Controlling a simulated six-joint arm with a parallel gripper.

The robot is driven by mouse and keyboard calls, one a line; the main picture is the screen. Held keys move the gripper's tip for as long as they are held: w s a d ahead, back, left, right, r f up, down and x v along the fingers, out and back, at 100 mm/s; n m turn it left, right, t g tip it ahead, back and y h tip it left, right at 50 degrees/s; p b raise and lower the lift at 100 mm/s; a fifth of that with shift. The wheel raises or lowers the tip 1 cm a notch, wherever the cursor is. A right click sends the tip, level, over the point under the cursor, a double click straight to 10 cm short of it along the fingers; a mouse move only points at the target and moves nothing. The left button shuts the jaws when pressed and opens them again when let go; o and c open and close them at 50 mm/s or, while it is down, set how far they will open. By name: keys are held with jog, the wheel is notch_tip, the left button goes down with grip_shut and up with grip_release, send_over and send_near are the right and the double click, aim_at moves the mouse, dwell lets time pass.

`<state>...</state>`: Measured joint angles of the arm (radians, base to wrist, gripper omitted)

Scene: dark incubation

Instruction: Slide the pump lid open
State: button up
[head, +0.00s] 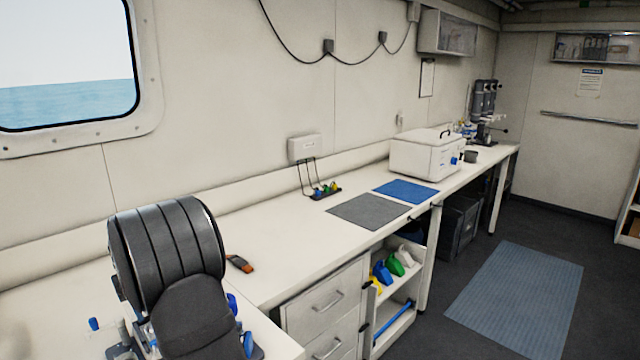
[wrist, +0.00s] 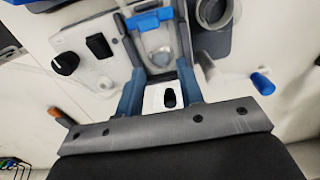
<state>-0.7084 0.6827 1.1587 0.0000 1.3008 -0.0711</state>
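The pump (wrist: 92,65) fills the upper middle of the wrist view, with a pale body, a black knob and a black switch. Its head section has a clear, rounded part (wrist: 158,57) in a dark frame, with a blue piece (wrist: 150,20) across its far end. I cannot tell which part is the lid. My gripper (wrist: 161,74) is open at the near side of the head section, its blue-grey fingers apart. A white part with a black oval shows between the fingers; I cannot tell whether they touch anything. In the head view, my dark arm hides most of the pump.
A grey ring-shaped part (wrist: 214,12) and a blue peg (wrist: 263,84) are right of the pump. In the head view, an orange-and-black tool (head: 240,263) lies on the bench. Grey (head: 368,211) and blue (head: 406,191) mats and a white box (head: 425,155) are farther along.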

jog(key=shift+r, duration=1.75)
jog(key=shift+f, duration=0.15)
jog(key=shift+f, duration=0.25)
notch_tip(320, 180, down, 3)
jog(key=shift+f, duration=0.1)
jog(key=shift+w+a+f, duration=0.35)
jog(key=shift+w+a, duration=0.3)
jog(key=shift+w, duration=0.05)
